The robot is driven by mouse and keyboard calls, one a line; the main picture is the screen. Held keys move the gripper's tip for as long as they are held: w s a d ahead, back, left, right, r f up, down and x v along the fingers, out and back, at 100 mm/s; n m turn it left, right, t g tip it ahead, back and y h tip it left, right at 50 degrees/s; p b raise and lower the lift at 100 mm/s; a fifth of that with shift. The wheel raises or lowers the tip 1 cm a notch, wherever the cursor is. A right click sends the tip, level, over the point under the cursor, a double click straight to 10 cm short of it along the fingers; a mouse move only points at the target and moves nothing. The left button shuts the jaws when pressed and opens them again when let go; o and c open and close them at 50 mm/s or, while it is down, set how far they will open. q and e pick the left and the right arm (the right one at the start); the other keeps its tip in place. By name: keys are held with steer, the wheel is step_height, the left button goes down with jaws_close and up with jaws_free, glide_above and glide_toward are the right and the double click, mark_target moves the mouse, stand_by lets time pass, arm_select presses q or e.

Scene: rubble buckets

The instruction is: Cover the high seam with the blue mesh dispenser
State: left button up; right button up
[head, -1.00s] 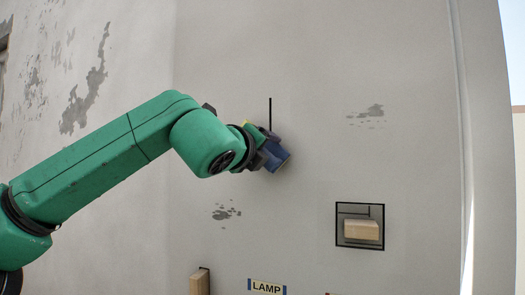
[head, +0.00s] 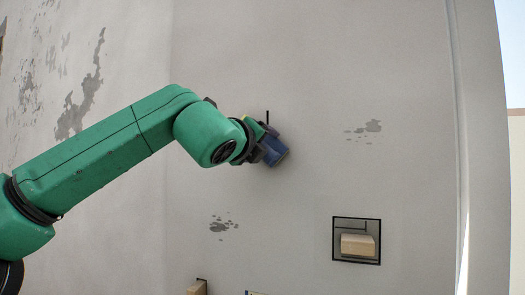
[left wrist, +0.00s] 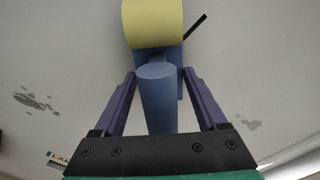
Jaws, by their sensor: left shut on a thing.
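The blue mesh dispenser (head: 275,152) is in my left gripper, at the wall in the middle of the head view. The left wrist view shows its blue handle (left wrist: 158,98) between the fingers and a yellow roll (left wrist: 153,24) at its far end. My left gripper (left wrist: 157,80) is shut on the handle. The high seam is a thin black upright line (head: 267,117) whose top end shows just above the dispenser; it also shows as a slanted dark line (left wrist: 196,39) beside the roll. Whether the roll touches the wall is unclear. My right gripper is not in view.
A black-framed recess (head: 357,222) with a wooden block (head: 358,245) is low on the right. Another wooden block (head: 197,288) is at the bottom edge. Grey worn patches (head: 364,129) mark the wall, which is otherwise clear around the dispenser.

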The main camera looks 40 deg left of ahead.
arm_select(q)
step_height(320, 180, up, 6)
steer(key=p, duration=0.3)
steer(key=shift+f+p, duration=0.2)
steer(key=shift+p, duration=0.15)
steer(key=shift+w+r, duration=0.1)
steer(key=shift+r, duration=1.4)
step_height(320, 180, down, 14)
steer(key=b, duration=1.4)
steer(key=shift+r, duration=0.2)
step_height(320, 180, up, 14)
steer(key=p, duration=1.1)
steer(key=shift+f, duration=0.15)
step_height(320, 180, down, 14)
steer(key=b, duration=1.3)
step_height(320, 180, up, 14)
steer(key=p, duration=1.2)
steer(key=shift+p, duration=0.4)
steer(key=shift+f, duration=0.1)
